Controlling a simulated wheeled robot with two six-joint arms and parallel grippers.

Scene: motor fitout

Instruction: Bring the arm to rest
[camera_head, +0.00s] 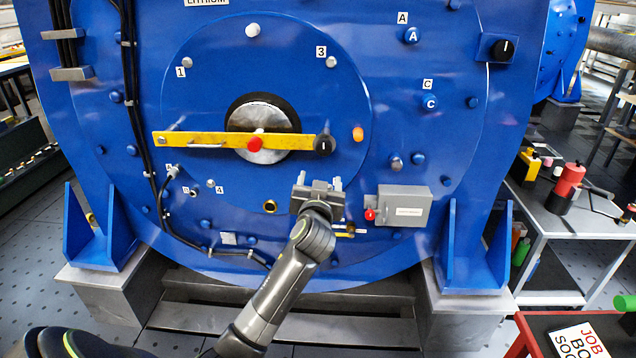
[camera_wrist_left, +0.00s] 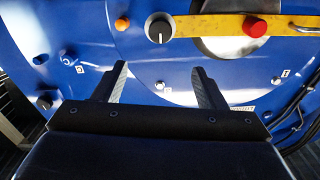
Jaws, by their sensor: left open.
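My left arm reaches up from the bottom of the head view. Its gripper (camera_head: 319,184) is open and empty, in front of the lower part of the blue motor face (camera_head: 290,80). The two fingers also show apart in the left wrist view (camera_wrist_left: 160,78), with nothing between them. In the head view the gripper is below the black knob (camera_head: 324,145) at the right end of the yellow bar (camera_head: 190,140) and left of the grey box (camera_head: 404,205). I cannot tell how far the fingertips are from the face. My right gripper is not in view.
A red knob (camera_head: 255,145) sits on the bar and an orange plug (camera_head: 358,134) right of it. Black cables (camera_head: 140,120) run down the left side. A grey cart (camera_head: 560,222) with bottles stands at right. A red-edged table (camera_head: 525,335) is at lower right.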

